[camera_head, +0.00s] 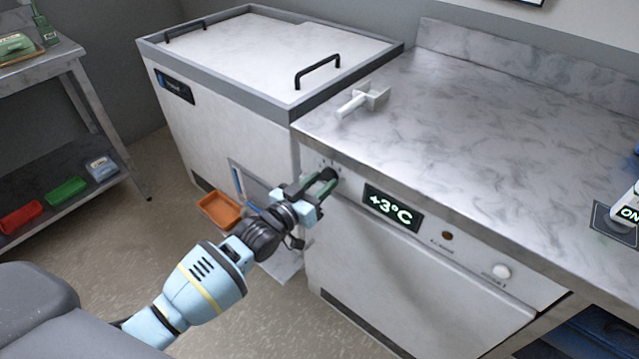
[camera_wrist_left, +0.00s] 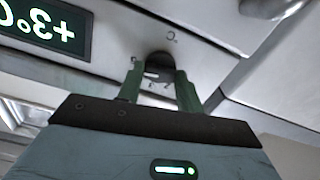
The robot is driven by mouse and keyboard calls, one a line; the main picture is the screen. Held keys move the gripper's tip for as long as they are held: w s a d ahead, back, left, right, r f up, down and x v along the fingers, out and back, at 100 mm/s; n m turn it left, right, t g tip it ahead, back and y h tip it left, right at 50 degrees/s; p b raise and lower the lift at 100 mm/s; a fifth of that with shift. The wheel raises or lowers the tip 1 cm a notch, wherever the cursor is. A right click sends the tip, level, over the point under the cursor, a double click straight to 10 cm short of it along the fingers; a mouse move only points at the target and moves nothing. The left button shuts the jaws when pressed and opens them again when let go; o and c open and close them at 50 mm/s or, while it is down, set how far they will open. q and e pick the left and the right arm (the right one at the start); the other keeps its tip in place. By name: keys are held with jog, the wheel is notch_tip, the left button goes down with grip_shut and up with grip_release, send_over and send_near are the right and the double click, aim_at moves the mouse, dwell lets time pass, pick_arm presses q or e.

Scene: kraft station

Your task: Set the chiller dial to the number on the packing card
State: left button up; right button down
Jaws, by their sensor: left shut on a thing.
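The chiller dial (camera_head: 329,174) is a dark round knob on the front panel, left of the display (camera_head: 391,208), which reads +3°C. My left gripper (camera_head: 322,184) is at the dial with its fingers shut on it. In the left wrist view, the green fingers (camera_wrist_left: 161,88) stand on either side of the dark dial (camera_wrist_left: 158,62), and small marks show around it. The display (camera_wrist_left: 45,28) appears upside down there. The dial's pointer is hidden. No packing card can be made out. My right gripper is not in view.
A marble-look counter (camera_head: 480,130) lies above the panel, with a white handled object (camera_head: 364,98) near its left edge. A white chest with a lid (camera_head: 270,50) stands left. An orange tray (camera_head: 218,210) sits low behind my left arm.

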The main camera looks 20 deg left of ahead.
pick_arm(q)
jog(key=o, duration=1)
jog(key=v, duration=0.8)
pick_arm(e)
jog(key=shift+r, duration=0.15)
pick_arm(q)
jog(key=shift+w, duration=0.1)
jog(key=s+f+g+y+p, duration=0.2)
jog(key=s+f+g+p, duration=0.2)
jog(key=s, duration=1.5)
jog(key=s+d+f+g+y+p, duration=0.1)
jog(key=s+f+g+p, duration=0.3)
jog(key=s, duration=1.5)
notch_tip(320, 180, down, 2)
jog(key=shift+f+y+p, duration=0.15)
jog(key=shift+y+p, duration=0.45)
jog(key=shift+p, duration=0.45)
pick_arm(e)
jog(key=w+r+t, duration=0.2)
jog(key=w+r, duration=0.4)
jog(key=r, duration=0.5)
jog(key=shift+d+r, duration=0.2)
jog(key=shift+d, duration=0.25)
